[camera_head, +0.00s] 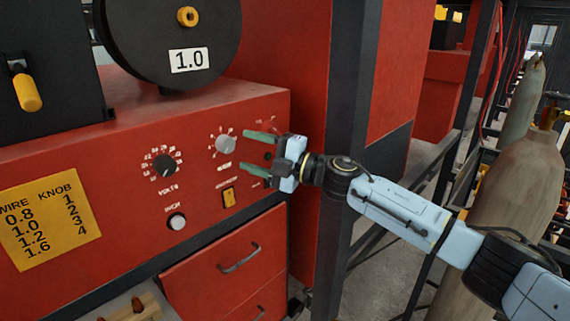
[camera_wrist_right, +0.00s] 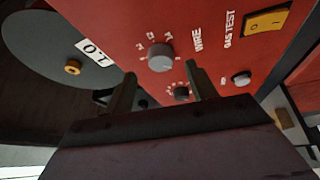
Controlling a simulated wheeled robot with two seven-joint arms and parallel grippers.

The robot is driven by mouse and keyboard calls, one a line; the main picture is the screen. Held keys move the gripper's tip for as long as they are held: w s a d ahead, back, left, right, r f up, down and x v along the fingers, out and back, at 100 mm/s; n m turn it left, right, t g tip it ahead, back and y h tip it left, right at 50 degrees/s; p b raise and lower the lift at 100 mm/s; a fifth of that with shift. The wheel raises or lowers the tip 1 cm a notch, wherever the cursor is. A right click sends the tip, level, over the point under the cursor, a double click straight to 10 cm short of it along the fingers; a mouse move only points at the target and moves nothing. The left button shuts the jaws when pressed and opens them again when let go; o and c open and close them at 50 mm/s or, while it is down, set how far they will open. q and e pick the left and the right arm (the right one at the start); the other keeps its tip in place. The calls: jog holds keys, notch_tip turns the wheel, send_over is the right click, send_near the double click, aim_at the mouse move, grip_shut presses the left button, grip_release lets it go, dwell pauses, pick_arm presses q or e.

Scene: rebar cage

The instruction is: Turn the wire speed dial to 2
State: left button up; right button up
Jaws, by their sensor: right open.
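The wire speed dial (camera_head: 226,144) is a light grey round knob with white marks around it on the red panel. It also shows in the right wrist view (camera_wrist_right: 161,57), with the word WIRE beside it. Its pointer setting is too small to read. My right gripper (camera_head: 246,151) is open, its two green fingers apart and empty, just right of the dial in the head view. In the right wrist view its fingers (camera_wrist_right: 159,74) reach toward the panel, with the dial just past the fingertips. I see no contact. My left gripper is not in view.
A black volts knob (camera_head: 165,165) is left of the dial. Below are a yellow switch (camera_head: 228,197) and a grey inch button (camera_head: 177,222). A yellow chart (camera_head: 49,221) pairs wire 1.0 with knob 2. The reel (camera_head: 167,38) reads 1.0. A dark post (camera_head: 345,130) stands right of the panel.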

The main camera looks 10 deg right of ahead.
jog(key=b+v, duration=0.1)
jog(key=v, duration=0.8)
jog(key=shift+b, duration=0.4)
